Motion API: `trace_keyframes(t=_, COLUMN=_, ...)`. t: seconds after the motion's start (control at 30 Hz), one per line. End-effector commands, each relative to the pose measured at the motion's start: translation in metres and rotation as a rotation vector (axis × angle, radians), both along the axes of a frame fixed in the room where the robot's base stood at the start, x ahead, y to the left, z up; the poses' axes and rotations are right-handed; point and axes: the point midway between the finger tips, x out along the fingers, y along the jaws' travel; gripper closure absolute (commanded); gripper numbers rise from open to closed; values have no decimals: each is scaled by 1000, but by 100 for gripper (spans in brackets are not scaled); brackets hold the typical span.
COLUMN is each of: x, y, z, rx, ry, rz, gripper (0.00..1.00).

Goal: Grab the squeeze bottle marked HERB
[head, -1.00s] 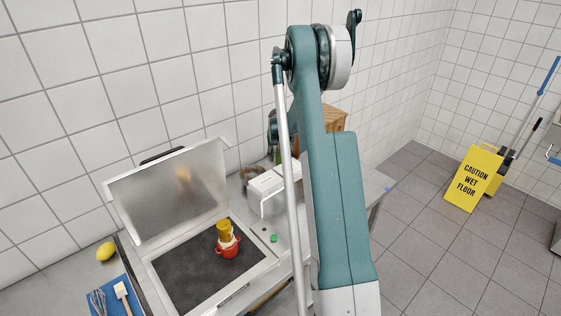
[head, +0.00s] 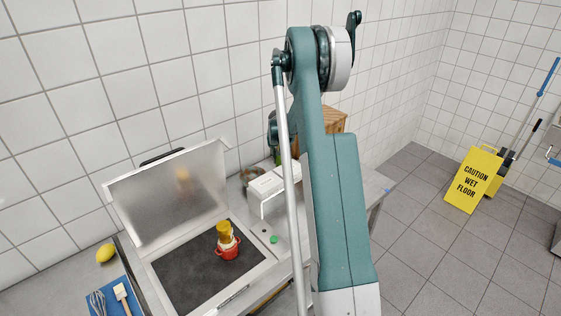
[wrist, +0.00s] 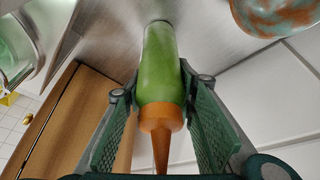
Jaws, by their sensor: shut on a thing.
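A squeeze bottle (wrist: 162,58) with a green body and an orange pointed nozzle shows in the wrist view. No HERB marking can be read on the side that faces the camera. My gripper (wrist: 161,92) has one finger on each side of the bottle near its nozzle end and is shut on it. The bottle's far end is towards the grey metal surface; I cannot tell whether it touches it.
A patterned bowl (wrist: 277,14) and a wooden box (wrist: 65,115) are near the bottle. In the head view, a red pot (head: 229,252) holding a yellow-topped item stands on the dark griddle (head: 185,277) under its raised lid (head: 165,195). A white box (head: 265,185) stands beside my arm.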

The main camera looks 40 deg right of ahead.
Motion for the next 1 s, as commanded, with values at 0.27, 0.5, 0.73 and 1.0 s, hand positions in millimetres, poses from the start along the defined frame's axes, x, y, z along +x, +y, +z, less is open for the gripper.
trace_keyframes(t=0.27, x=0, y=0, z=8, rx=0, ry=0, rz=0, gripper=87)
trace_keyframes(t=0.5, x=0, y=0, z=34, rx=0, ry=0, rz=0, gripper=87)
trace_keyframes(t=0.73, x=0, y=0, z=70, rx=0, ry=0, rz=0, gripper=87)
trace_keyframes(t=1.0, x=0, y=0, z=96, rx=0, ry=0, rz=0, gripper=87)
